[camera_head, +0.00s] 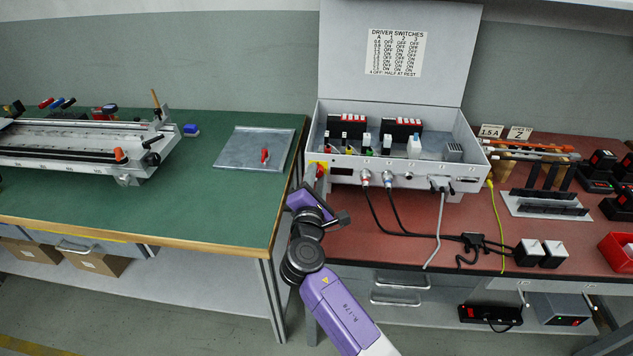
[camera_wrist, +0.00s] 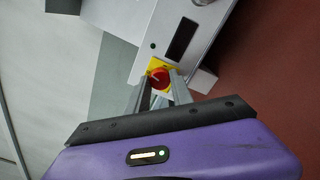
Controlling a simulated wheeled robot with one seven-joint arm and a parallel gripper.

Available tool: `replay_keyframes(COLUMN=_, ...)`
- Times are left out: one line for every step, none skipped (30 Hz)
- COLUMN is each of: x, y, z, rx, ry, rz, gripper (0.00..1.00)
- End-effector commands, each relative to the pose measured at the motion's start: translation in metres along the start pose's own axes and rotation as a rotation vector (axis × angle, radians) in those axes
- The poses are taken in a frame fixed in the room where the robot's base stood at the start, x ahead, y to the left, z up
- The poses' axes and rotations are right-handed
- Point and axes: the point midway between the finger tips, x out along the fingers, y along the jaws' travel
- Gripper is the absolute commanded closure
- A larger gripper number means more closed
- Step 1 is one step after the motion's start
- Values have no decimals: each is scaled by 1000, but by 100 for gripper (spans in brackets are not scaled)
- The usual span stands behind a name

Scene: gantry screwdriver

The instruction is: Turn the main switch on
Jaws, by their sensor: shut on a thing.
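The main switch (camera_wrist: 159,78) is a red rotary knob on a yellow plate, at the left end of the grey control box's front panel. In the head view the knob (camera_head: 320,170) shows just above my gripper (camera_head: 316,180). In the wrist view my gripper's (camera_wrist: 160,88) two grey fingers reach up to the knob, one on each side, and are shut on it. Part of the knob is hidden by the fingers in the head view. I cannot tell which position the knob is in.
The open grey control box (camera_head: 432,182) stands on the red bench (camera_head: 400,246), with cables hanging from its front to the right of the switch. The green table (camera_head: 200,210) to the left holds a grey plate (camera_head: 240,160) and a rail fixture (camera_head: 80,140).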

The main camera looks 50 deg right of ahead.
Motion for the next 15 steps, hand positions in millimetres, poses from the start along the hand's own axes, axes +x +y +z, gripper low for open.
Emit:
replay_keyframes(x=0, y=-4, z=-2, rx=42, ry=-2, rz=0, gripper=100)
replay_keyframes(x=0, y=-4, z=-2, rx=70, ry=-2, rz=0, gripper=100)
replay_keyframes(x=0, y=-4, z=-2, rx=108, ry=-2, rz=0, gripper=100)
replay_keyframes(x=0, y=-4, z=-2, rx=138, ry=-1, rz=0, gripper=100)
replay_keyframes(x=0, y=-4, z=-2, rx=166, ry=-1, rz=0, gripper=100)
replay_keyframes(x=0, y=-4, z=-2, rx=204, ry=-2, rz=1, gripper=100)
replay_keyframes(x=0, y=-4, z=-2, rx=234, ry=-1, rz=1, gripper=100)
replay_keyframes(x=0, y=-4, z=-3, rx=262, ry=-1, rz=1, gripper=100)
replay_keyframes(x=0, y=-4, z=-3, rx=299, ry=-1, rz=1, gripper=100)
replay_keyframes(x=0, y=-4, z=-2, rx=329, ry=-2, rz=1, gripper=100)
replay_keyframes(x=0, y=-4, z=-2, rx=357, ry=-1, rz=1, gripper=100)
replay_keyframes(x=0, y=-4, z=-3, rx=395, ry=-1, rz=0, gripper=100)
replay_keyframes(x=0, y=-4, z=-3, rx=424, ry=-1, rz=0, gripper=100)
replay_keyframes(x=0, y=-4, z=-3, rx=451, ry=-2, rz=0, gripper=100)
replay_keyframes(x=0, y=-4, z=-3, rx=490, ry=-1, rz=0, gripper=100)
